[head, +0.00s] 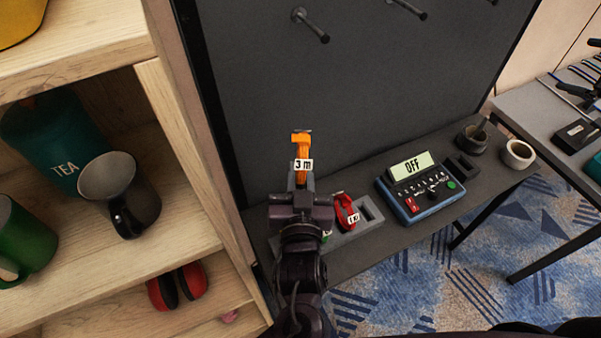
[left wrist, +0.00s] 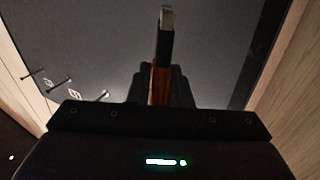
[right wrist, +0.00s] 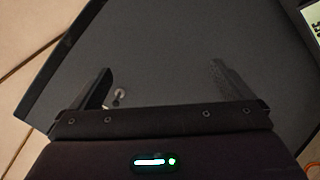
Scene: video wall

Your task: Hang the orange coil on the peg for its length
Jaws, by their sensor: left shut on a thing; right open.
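The orange coil (head: 301,143) stands upright with a white "3 m" tag, in front of the dark wall panel (head: 330,90). My left gripper (head: 301,186) is shut on its lower part; in the left wrist view the orange coil (left wrist: 161,85) shows between the fingers, its plug end pointing up. The left wrist view shows pegs (left wrist: 60,85) with small tags I cannot read. My right gripper (right wrist: 160,85) is open and empty; a metal-tipped peg (right wrist: 119,93) shows beyond it.
A red coil (head: 346,211) lies in a grey tray (head: 369,226) on the bench, with a bit of green partly hidden by my arm. A blue device (head: 420,187) reading "OFF" stands right of it. A wooden shelf (head: 180,150) with mugs stands close on the left.

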